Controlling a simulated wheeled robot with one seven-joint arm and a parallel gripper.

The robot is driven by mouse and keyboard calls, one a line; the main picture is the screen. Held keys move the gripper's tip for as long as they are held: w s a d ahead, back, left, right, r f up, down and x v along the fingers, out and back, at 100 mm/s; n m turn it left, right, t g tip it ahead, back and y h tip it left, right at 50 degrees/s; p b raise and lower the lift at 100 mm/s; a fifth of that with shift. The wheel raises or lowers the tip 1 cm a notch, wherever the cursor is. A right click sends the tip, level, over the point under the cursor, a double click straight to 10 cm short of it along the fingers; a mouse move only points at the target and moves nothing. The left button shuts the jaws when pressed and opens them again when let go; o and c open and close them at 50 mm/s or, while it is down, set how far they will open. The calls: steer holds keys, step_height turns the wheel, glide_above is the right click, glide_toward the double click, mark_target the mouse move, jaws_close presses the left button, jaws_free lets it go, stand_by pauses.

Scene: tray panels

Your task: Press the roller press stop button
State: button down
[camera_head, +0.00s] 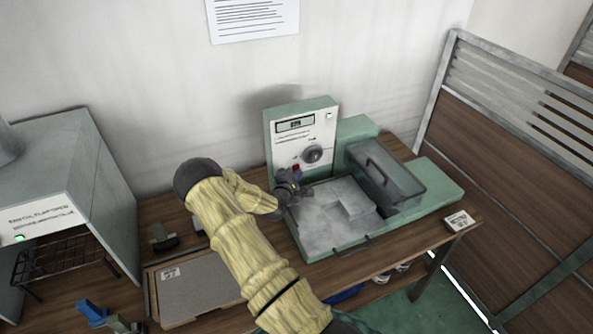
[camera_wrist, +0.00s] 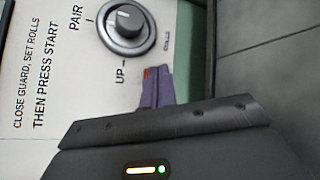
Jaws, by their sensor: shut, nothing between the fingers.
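The roller press (camera_head: 270,135) is a green machine with an upright white control panel (camera_head: 322,130). A grey dial (camera_head: 312,154) sits on the panel; in the wrist view the dial (camera_wrist: 128,20) is beside the words PAIR and UP. A small red spot (camera_wrist: 147,72), which looks like part of the stop button, shows at the edge of my fingers; the rest is hidden behind them. My gripper (camera_wrist: 157,84) is shut and empty, its purple fingertips close against the lower panel. I cannot tell whether they touch the button. In the head view my gripper (camera_head: 295,174) is below the dial.
The press's grey bed (camera_head: 322,225) and clear guard box (camera_head: 385,175) lie right of my gripper. A grey cabinet (camera_head: 110,190) and a flat board (camera_head: 195,290) are to the left. A small labelled block (camera_head: 459,220) sits at the table's right edge.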

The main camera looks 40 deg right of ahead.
steer(key=shift+w+d+b, duration=0.15)
steer(key=shift+w+b, duration=0.2)
steer(key=shift+w, duration=0.1)
stand_by(1.1)
steer(key=shift+s, duration=0.15)
steer(key=shift+s+a, duration=0.25)
steer(key=shift+s, duration=0.45)
steer(key=shift+s+a+p, duration=0.2)
steer(key=shift+s+p, duration=0.05)
steer(key=shift+s, duration=0.55)
steer(key=shift+s+a+p, duration=0.2)
steer(key=shift+s, duration=0.65)
steer(key=shift+s+a+p, duration=0.2)
steer(key=shift+s+p, duration=0.05)
steer(key=shift+s, duration=0.55)
